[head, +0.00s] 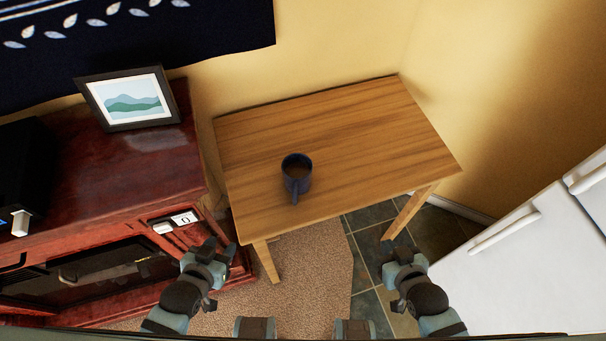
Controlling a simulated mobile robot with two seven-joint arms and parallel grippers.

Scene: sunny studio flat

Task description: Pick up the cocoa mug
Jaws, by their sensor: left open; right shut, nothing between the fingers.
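The cocoa mug (296,184) is dark blue and stands upright on the small wooden table (350,135), left of its middle. It holds a brown drink, and its handle points toward me. My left gripper (221,247) is open and empty, in front of the table's left front corner, apart from the mug. My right gripper (394,247) is shut and empty, in front of the table near its right front leg.
A reddish wooden cabinet (120,190) stands close on the left, with a framed picture (128,98) on top. A white fridge (525,265) is on the right. Walls close off the back. The tabletop around the mug is clear.

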